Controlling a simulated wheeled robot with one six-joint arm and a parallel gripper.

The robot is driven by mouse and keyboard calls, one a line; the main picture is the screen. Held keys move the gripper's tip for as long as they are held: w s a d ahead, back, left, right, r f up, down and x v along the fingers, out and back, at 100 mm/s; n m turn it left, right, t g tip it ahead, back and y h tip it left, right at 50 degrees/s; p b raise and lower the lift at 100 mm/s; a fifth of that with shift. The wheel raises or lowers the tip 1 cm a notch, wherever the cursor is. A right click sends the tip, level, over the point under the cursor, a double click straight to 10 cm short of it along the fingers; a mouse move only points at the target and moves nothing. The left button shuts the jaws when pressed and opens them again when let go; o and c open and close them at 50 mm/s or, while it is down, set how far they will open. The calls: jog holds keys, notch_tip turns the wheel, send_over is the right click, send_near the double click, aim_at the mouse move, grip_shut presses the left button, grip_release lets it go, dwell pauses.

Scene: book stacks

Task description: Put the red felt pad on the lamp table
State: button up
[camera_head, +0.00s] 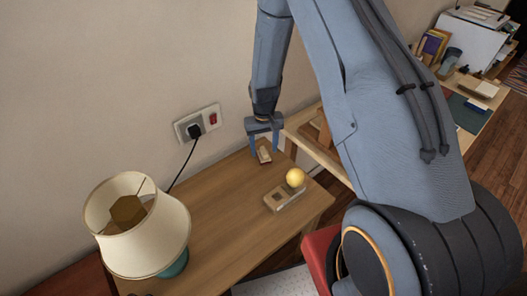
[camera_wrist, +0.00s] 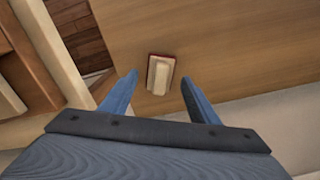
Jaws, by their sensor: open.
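A small red pad with a pale block on top (camera_wrist: 161,74) lies on the wooden lamp table; only a red rim shows around the block. In the head view the pad (camera_head: 264,153) is near the table's far end by the wall. The lamp table (camera_head: 215,225) carries a cream-shaded lamp (camera_head: 140,228) at the left. My gripper (camera_head: 263,150) is open and points down at the pad. In the wrist view its fingers (camera_wrist: 160,80) appear on either side of the pad, with nothing held. Their exact height above the table is hard to tell.
A yellow ball (camera_head: 295,177) sits on a pale grey-brown device (camera_head: 284,197) near the table's right edge. A wall socket with a plug (camera_head: 197,126) and black cord is behind. A wooden shelf (camera_head: 312,140) stands close right of my gripper. The table's middle is bare.

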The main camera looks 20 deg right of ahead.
aim_at(264, 150)
notch_tip(264, 150, up, 10)
jog(key=b, duration=0.3)
jog(key=s+r, duration=0.6)
jog(key=s, duration=0.4)
jog(key=s+r+t, duration=0.1)
jog(key=s+r, duration=0.6)
jog(key=s, duration=0.3)
jog(key=shift+t, duration=0.3)
jog(key=shift+s, duration=0.1)
jog(key=shift+f+b, duration=1.05)
